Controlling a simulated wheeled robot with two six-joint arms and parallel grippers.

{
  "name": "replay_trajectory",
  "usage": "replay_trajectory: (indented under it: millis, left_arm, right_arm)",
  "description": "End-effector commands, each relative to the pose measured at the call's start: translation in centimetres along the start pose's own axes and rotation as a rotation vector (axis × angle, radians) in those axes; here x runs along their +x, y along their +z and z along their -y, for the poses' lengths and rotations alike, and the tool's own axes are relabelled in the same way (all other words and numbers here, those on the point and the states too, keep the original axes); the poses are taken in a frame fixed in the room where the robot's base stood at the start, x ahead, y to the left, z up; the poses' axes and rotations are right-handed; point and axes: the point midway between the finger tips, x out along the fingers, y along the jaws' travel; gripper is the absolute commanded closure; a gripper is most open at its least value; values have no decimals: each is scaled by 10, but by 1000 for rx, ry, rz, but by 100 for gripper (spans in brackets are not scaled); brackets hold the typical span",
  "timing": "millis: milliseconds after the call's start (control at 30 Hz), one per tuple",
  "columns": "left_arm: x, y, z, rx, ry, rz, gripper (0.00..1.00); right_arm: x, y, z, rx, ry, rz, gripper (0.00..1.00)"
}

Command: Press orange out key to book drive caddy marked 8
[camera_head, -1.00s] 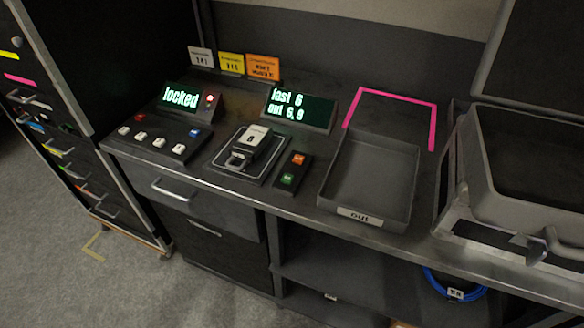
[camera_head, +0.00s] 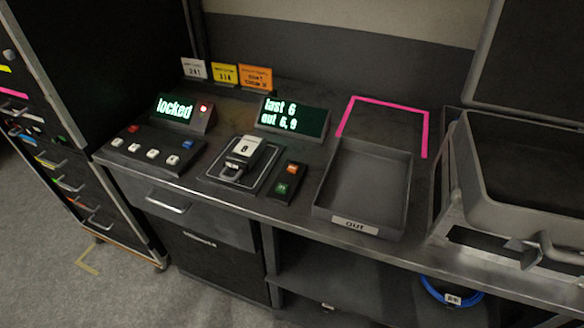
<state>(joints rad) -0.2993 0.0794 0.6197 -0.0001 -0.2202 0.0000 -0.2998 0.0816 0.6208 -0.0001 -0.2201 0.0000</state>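The orange key (camera_head: 292,169) sits at the top of a small black two-key box, above a green key (camera_head: 282,188). Left of the box, the drive caddy (camera_head: 243,153) with a white label reading 8 lies in a dark cradle (camera_head: 212,174) on the bench. A display (camera_head: 293,117) behind the keys reads "last 6" and "out 6, 9"; its last digit is small. Neither of my grippers shows in the head view.
An empty grey tray (camera_head: 365,185) labelled out stands right of the keys, with a pink outline (camera_head: 426,135) behind it. A display (camera_head: 174,111) reads "locked" above a keypad (camera_head: 152,148). An open grey case (camera_head: 480,190) is at the right.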

Motion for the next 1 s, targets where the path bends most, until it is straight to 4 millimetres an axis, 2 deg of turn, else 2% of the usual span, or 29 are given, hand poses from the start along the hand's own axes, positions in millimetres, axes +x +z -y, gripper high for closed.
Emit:
replay_trajectory:
  millis: [267,767,1000]
  left_arm:
    - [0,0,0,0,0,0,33]
    - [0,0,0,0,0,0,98]
    - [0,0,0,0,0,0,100]
  right_arm:
    - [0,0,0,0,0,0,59]
    - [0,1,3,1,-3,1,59]
    - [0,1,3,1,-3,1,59]
